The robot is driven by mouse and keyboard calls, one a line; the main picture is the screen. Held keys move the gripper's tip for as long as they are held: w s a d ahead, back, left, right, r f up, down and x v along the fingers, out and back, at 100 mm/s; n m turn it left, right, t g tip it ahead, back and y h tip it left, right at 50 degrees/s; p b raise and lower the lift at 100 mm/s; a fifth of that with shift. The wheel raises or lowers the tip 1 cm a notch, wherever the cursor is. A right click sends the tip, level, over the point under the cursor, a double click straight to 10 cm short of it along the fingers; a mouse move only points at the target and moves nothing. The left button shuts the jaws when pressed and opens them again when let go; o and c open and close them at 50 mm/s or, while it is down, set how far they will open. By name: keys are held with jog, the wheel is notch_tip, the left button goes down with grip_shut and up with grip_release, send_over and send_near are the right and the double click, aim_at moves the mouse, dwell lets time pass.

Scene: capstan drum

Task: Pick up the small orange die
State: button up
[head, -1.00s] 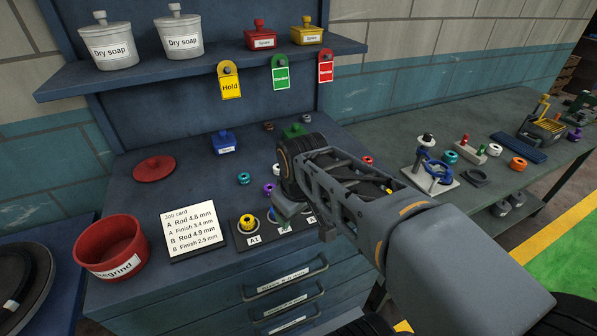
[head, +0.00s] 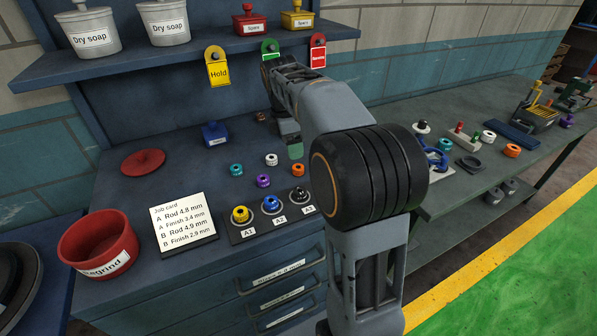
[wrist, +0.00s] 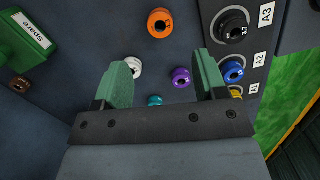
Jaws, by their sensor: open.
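A small orange ring-shaped die (head: 298,170) lies on the dark blue bench top, right of a white die (head: 271,160) and behind the A1–A3 holder. In the wrist view the orange die (wrist: 161,22) is at the top, beyond the fingertips and roughly centred between them. My gripper (wrist: 165,72) is open, with green fingers apart above the bench and nothing held. In the head view, one green finger shows above and behind the die; my arm hides the rest.
A purple die (wrist: 181,77) and a teal die (wrist: 155,101) lie nearby. The holder (head: 235,236) carries yellow, blue and black dies. A green box (wrist: 25,40) marked Spare stands at the wrist view's upper left. Another orange ring (head: 512,151) is on the right-hand table.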

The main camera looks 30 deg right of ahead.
aim_at(298, 167)
jog(key=shift+s+d+f, duration=0.1)
jog(key=shift+d+f, duration=0.15)
jog(key=shift+f, duration=1.05)
jog(key=shift+s+d+f, duration=0.1)
jog(key=shift+d+f, duration=0.15)
jog(key=shift+f, duration=1.05)
jog(key=shift+s+d+f, duration=0.1)
jog(key=shift+d+f, duration=0.15)
jog(key=shift+f, duration=1.05)
jog(key=c, duration=1.1)
